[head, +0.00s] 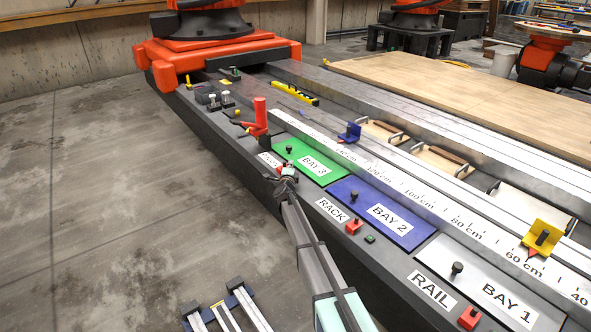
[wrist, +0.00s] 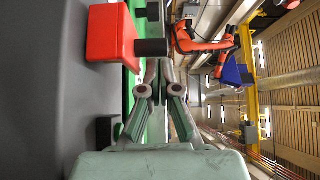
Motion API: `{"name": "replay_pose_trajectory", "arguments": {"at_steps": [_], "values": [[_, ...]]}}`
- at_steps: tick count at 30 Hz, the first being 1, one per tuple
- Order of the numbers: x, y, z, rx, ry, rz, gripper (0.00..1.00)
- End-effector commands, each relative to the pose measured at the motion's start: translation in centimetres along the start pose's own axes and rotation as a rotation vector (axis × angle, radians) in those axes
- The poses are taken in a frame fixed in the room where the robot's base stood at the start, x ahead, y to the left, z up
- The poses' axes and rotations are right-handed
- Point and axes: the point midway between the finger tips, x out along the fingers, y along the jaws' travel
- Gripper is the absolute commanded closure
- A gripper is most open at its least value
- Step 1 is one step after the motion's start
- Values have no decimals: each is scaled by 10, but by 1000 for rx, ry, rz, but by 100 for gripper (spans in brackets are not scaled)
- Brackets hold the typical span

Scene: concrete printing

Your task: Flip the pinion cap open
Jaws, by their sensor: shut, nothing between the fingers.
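No part is labelled as the pinion cap; small red blocks with dark knobs stand along the rack edge, one beside each bay. The block by BAY 3 is mostly hidden behind my gripper (head: 288,172) in the head view. A red block (wrist: 110,32) with a black cylinder (wrist: 152,47) shows large in the wrist view, just left of the fingers. My gripper (wrist: 163,70) is shut and empty, close to that cylinder; I cannot tell whether they touch. Other red blocks stand by BAY 2 (head: 354,227) and BAY 1 (head: 468,318).
The green BAY 3 plate (head: 318,172), blue BAY 2 plate (head: 388,238) and grey BAY 1 plate (head: 460,250) carry black knobs. A red upright handle (head: 260,115) stands beyond my gripper. A yellow pointer (head: 543,238) sits on the scale rail.

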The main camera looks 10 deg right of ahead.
Motion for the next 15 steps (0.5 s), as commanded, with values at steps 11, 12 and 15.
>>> {"name": "replay_pose_trajectory", "arguments": {"at_steps": [11, 12, 15], "values": [[-3, 0, 7, 0, 0, 0, 100], [-3, 0, 7, 0, 0, 0, 100], [-2, 0, 8, -1, 0, -1, 100]]}}
